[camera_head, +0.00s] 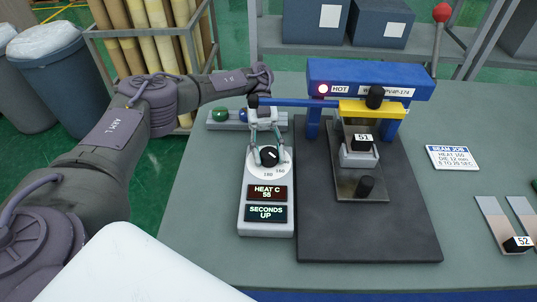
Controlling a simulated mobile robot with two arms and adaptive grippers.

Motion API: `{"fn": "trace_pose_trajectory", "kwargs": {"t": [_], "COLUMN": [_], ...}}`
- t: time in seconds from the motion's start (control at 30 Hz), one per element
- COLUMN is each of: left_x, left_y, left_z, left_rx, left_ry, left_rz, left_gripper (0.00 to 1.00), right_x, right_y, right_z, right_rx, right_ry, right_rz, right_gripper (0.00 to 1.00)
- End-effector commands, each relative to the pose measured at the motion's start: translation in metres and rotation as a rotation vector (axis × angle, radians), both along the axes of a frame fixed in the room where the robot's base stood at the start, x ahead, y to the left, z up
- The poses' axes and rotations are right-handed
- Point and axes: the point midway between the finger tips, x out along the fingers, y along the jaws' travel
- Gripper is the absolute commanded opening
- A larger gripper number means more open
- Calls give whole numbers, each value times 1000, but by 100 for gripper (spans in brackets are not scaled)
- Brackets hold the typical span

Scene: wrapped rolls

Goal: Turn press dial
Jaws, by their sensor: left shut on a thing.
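The press dial (269,156) is a black knob on a white scale with numbers, at the top of a white control box (241,216). The box's displays read "HEAT C 55" (267,193) and "SECONDS UP" (265,213). My left gripper (267,148) comes down from above and is shut on the dial. The blue press (350,72) stands to the right, with a lit lamp by the word "HOT" (338,89). A piece tagged 51 (363,139) is in the press. My right gripper is not in view.
A card (452,158) reads "SEAM JOB, HEAT 160". Strips with a tag 52 (517,244) lie at the right. A small rack with a green ball (220,115) is behind the box. The red-knobbed lever (440,30) rises at the press's right. The table's left part is clear.

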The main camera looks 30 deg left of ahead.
Motion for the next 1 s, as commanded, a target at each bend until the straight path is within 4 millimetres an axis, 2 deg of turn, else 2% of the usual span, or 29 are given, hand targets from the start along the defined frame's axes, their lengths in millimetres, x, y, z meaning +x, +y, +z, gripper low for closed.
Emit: {"fn": "trace_pose_trajectory", "kwargs": {"t": [0.47, 0.5, 0.63, 0.67, 1.0], "left_x": [-2, -2, -2, -2, -1], "left_y": [-1, -1, -1, -1, 0], "left_z": [-3, -3, -3, -2, -1], "left_rx": [1, 1, 1, 0, 0], "left_ry": [6, 6, 5, 4, 2], "left_rz": [-20, -20, -19, -19, -16], "left_gripper": [9, 46, 67, 70, 70], "right_x": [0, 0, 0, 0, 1], "right_y": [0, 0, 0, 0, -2], "right_z": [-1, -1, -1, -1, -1], "right_rx": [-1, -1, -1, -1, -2], "right_ry": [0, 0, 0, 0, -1], "right_rz": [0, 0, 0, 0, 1], "right_gripper": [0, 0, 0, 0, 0]}}
